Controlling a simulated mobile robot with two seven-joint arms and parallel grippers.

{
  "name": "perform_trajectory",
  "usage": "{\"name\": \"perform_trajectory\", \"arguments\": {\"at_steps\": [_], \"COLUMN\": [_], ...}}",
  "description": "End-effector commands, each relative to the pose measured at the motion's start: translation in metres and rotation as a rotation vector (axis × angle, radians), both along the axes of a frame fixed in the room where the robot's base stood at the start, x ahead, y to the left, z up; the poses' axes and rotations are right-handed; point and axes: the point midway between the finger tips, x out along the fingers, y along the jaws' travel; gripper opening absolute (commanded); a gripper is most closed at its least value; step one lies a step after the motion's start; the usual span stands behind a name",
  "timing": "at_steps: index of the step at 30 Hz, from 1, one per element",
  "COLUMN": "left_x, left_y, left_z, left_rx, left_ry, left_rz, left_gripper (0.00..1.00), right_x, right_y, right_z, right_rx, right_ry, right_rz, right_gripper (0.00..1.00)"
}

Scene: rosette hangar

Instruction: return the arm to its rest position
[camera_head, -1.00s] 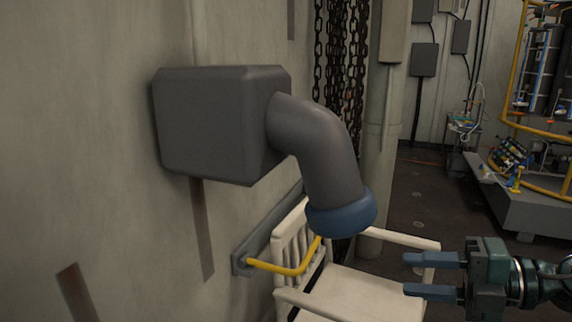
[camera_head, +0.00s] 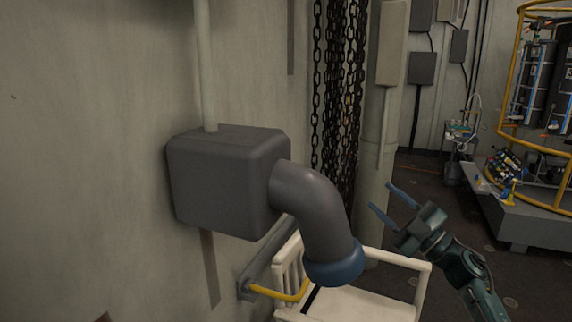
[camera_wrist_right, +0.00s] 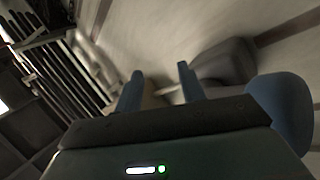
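My right gripper (camera_head: 391,204) is in the head view at the right of centre, with its arm coming in from the lower right. Its two blue fingers are apart, with nothing between them, and point up and left. In the right wrist view the gripper (camera_wrist_right: 160,88) also shows spread, empty fingers; that picture is blurred. The gripper is to the right of the grey pipe elbow (camera_head: 312,210) with a blue end ring (camera_head: 334,269), and apart from it in the head view. My left gripper is not in view.
A grey box (camera_head: 225,180) on the wall carries the elbow. Below are a yellow handle (camera_head: 280,293) and a white chair (camera_head: 365,304). Chains (camera_head: 338,100) hang beside a pale column (camera_head: 375,165). A yellow-railed machine (camera_head: 540,130) stands at the right. Open floor lies behind the gripper.

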Motion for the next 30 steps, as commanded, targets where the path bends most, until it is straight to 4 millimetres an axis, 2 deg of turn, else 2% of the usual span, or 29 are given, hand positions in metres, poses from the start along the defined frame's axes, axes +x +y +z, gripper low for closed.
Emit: {"name": "perform_trajectory", "arguments": {"at_steps": [5, 9, 14, 18, 23, 24, 30], "left_x": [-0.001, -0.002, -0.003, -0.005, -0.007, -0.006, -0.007], "left_y": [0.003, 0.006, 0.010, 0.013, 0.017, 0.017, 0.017], "left_z": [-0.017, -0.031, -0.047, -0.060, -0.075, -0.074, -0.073], "left_rx": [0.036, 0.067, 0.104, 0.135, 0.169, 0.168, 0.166], "left_ry": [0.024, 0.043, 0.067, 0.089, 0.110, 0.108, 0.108], "left_rz": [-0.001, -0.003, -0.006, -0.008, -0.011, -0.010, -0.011], "left_gripper": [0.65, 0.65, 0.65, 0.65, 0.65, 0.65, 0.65], "right_x": [0.024, 0.041, 0.058, 0.066, 0.067, 0.058, 0.011], "right_y": [-0.042, -0.078, -0.116, -0.137, -0.145, -0.135, -0.094], "right_z": [0.010, 0.005, -0.020, -0.054, -0.097, -0.117, -0.189], "right_rx": [0.158, 0.273, 0.378, 0.433, 0.451, 0.436, 0.394], "right_ry": [0.038, 0.121, 0.286, 0.472, 0.707, 0.729, 0.828], "right_rz": [-0.205, -0.370, -0.547, -0.662, -0.736, -0.726, -0.679], "right_gripper": [0.40, 0.40, 0.40, 0.40, 0.40, 0.40, 0.40]}}
